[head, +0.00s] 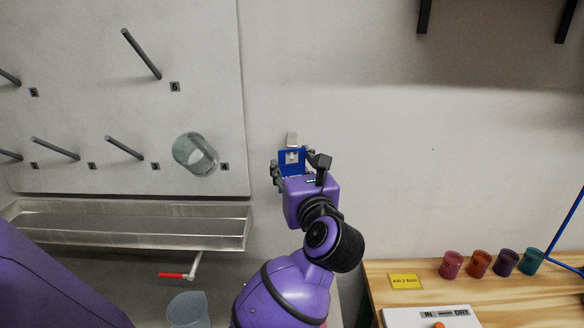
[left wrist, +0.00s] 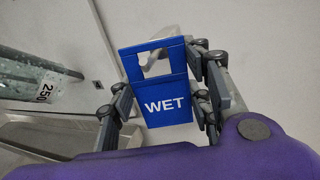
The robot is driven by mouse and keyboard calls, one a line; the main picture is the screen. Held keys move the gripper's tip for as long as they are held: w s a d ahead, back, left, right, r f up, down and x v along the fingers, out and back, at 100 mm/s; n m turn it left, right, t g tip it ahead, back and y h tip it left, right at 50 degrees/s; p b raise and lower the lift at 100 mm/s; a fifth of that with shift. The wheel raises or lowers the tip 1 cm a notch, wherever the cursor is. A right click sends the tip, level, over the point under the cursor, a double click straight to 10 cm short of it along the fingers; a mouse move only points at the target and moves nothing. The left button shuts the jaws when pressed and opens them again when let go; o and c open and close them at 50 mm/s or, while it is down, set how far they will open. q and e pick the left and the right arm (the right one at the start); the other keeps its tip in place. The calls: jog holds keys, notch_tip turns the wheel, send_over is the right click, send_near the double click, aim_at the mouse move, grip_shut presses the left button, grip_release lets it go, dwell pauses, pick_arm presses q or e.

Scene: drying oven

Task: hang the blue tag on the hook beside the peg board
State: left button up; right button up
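The blue tag (head: 290,170) is upright near the wall, right of the peg board (head: 200,100). In the left wrist view the tag (left wrist: 165,108) reads "WET" and has a square hole near its top. My left gripper (head: 297,168) has its fingers at the tag's two side edges and looks shut on it. The pale metal hook (head: 292,138) rises just above the tag, and a pale part of it shows in the hole. I cannot tell whether it passes through the hole or sits behind it. My right gripper is not in view.
A glass beaker (head: 195,155) hangs on the board, close left of my left gripper. A metal trough (head: 130,227) runs below the board. A wooden table (head: 500,296) with several coloured cups stands at the lower right. The wall right of the gripper is clear.

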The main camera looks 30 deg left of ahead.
pick_arm(q)
jog(key=o, duration=0.5)
jog(key=shift+c, duration=0.2)
jog(key=shift+s+d+f, duration=0.1)
jog(key=shift+s+d, duration=0.2)
jog(key=shift+d, duration=0.1)
jog(key=v, duration=1.1)
jog(key=shift+s, duration=0.1)
